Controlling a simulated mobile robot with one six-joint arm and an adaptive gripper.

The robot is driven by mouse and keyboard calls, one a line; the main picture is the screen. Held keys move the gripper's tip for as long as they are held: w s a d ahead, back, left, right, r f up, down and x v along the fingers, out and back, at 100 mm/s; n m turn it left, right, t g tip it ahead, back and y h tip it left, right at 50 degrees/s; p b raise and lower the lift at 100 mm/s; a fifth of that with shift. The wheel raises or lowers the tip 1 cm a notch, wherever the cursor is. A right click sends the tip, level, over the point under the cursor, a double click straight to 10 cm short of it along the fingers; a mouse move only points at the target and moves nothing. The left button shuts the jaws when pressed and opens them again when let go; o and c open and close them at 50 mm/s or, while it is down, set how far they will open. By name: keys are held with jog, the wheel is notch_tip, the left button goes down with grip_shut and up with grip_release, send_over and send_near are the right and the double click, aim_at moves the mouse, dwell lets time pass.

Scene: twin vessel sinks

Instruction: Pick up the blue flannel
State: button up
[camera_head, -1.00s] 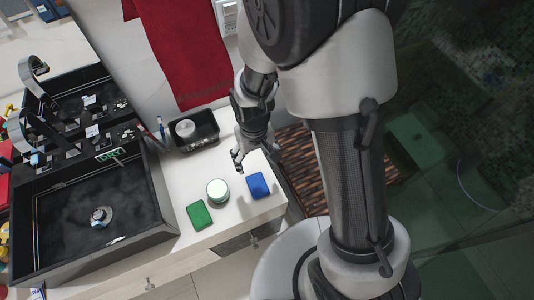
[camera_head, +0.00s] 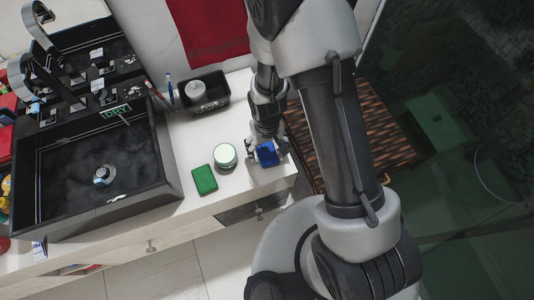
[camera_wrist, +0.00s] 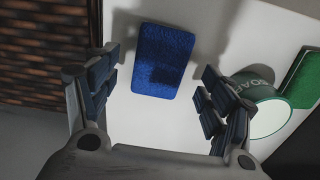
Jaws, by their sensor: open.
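The blue flannel (camera_head: 266,154) is a small folded blue pad on the white counter near its right end. In the wrist view the flannel (camera_wrist: 163,60) lies flat, ahead of my fingertips and between their lines. My gripper (camera_head: 266,150) is directly above it in the head view and partly hides it. In the wrist view my gripper (camera_wrist: 155,85) is open and empty, with one finger on each side of the flannel and a gap on both sides.
A round soap tin (camera_head: 225,156) stands left of the flannel, close to my right-hand finger in the wrist view. A green flannel (camera_head: 204,179) lies beyond it. A black tray (camera_head: 207,92) and a black sink (camera_head: 103,172) are further left. A woven basket (camera_wrist: 45,50) borders the counter.

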aim_at(267, 153)
notch_tip(267, 153, down, 3)
jog(key=shift+r, duration=0.2)
jog(key=shift+c, duration=0.2)
jog(key=c, duration=0.9)
jog(key=shift+r, duration=0.1)
notch_tip(267, 153, up, 20)
jog(key=p, duration=0.5)
jog(key=shift+p, duration=0.4)
